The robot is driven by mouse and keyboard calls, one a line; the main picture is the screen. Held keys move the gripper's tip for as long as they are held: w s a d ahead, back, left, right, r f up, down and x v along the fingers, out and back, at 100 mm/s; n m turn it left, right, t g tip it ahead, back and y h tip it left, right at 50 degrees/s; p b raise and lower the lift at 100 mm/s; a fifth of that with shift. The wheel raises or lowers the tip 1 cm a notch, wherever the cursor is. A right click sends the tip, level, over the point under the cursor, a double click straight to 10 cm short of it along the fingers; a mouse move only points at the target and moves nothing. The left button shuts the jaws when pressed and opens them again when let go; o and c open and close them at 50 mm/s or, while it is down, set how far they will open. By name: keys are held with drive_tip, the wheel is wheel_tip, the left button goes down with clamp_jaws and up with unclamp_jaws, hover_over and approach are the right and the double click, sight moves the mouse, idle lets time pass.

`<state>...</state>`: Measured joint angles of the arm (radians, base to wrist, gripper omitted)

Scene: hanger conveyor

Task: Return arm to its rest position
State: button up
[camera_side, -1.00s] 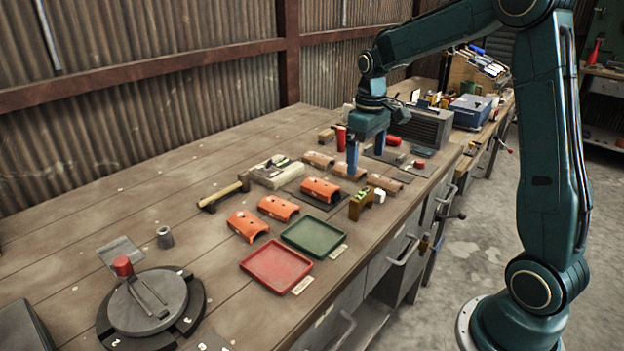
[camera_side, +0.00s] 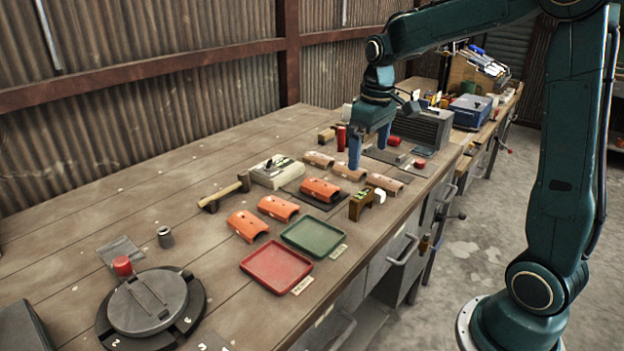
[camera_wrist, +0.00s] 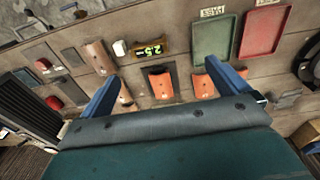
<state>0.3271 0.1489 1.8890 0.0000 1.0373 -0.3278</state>
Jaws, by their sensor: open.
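My gripper (camera_side: 369,150) is open and empty, with its two blue fingers pointing down over the far part of the wooden bench (camera_side: 120,215). It hangs above the brown curved pieces (camera_side: 347,172), and no contact shows. In the wrist view my gripper (camera_wrist: 163,70) has its fingers spread wide with nothing between them. Orange curved pieces (camera_wrist: 161,84) lie on the bench below and beyond the fingers. The exact height above the bench is hard to tell.
A red tray (camera_side: 276,267) and a green tray (camera_side: 312,236) lie near the front edge. A small instrument with a display (camera_side: 361,203), a hammer (camera_side: 224,192), a red can (camera_side: 341,138) and a round turntable (camera_side: 150,302) stand around. A grey box (camera_side: 422,128) stands behind my gripper.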

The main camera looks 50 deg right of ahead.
drive_tip(key=s+a+r+t, duration=0.2)
drive_tip(key=s+a, duration=0.4)
drive_tip(key=s, duration=0.3)
drive_tip(key=s+a+r+t, duration=0.2)
drive_tip(key=s+a, duration=0.4)
drive_tip(key=s, duration=0.4)
drive_tip(key=shift+a+t, duration=0.25)
drive_tip(key=shift+t, duration=0.15)
